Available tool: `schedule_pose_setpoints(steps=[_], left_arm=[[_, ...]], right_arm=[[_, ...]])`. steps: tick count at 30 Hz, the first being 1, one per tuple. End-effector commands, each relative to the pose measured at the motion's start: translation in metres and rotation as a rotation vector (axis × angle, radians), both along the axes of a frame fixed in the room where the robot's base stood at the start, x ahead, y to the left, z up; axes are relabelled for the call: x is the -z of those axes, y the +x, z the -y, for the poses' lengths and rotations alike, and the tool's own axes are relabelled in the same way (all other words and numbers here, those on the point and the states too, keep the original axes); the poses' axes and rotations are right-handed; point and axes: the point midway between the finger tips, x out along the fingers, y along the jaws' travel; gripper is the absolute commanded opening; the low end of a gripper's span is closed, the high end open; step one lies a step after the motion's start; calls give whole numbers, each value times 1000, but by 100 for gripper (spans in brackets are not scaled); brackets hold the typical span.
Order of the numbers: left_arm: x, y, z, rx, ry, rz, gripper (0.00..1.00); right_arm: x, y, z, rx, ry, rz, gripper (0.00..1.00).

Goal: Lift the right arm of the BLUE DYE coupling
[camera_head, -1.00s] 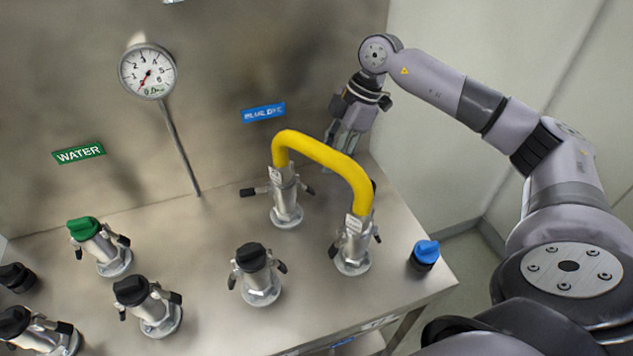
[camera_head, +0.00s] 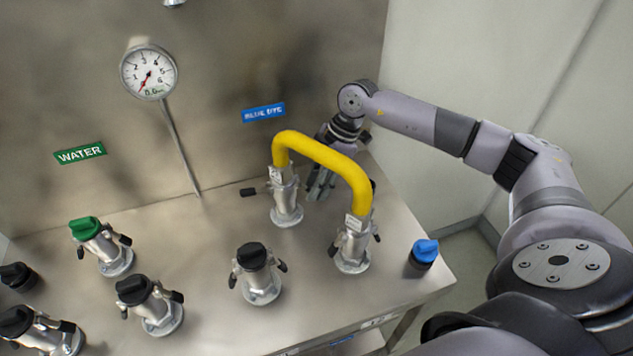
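The BLUE DYE coupling (camera_head: 285,207) is the silver fitting below the blue label (camera_head: 264,112), at the back of the steel table. One end of a yellow hose (camera_head: 318,152) sits on it. Its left arm (camera_head: 248,192) is black and sticks out level to the left. Its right arm is not clearly seen; my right gripper (camera_head: 319,187) is at that side, behind the yellow hose, fingers pointing down. The fingers are small and partly covered, so I cannot tell whether they are open or touch the arm. My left gripper is not in view.
The yellow hose arches to a second silver coupling (camera_head: 352,252) in front. A blue-capped piece (camera_head: 424,256) stands at the right table edge. Black-capped couplings (camera_head: 257,275) and a green-capped one (camera_head: 100,245) stand to the left. A gauge (camera_head: 148,72) is on the back wall.

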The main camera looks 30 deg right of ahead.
Motion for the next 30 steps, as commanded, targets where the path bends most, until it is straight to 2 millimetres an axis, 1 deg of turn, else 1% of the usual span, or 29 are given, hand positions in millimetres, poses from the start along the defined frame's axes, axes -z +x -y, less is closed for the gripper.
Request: schedule_pose_setpoints(steps=[2, 12, 20, 23, 25, 30], left_arm=[[0, 0, 0, 0, 0, 0, 37], [0, 1, 0, -1, 0, 2, 37], [-3, 3, 0, -1, 0, 5, 37], [-15, 4, 0, -1, 0, 6, 37], [-27, 4, 0, -1, 0, 6, 37], [-50, 5, 0, -1, -1, 7, 37]], right_arm=[[0, 0, 0, 0, 0, 0, 23], [0, 0, 0, 0, 0, 0, 0], [-2, 0, 0, 0, -6, -1, 0], [-8, 0, 0, -2, -43, -10, 0], [-13, 0, 0, -4, -90, -23, 0], [-20, -1, 1, -7, -244, -60, 0]])
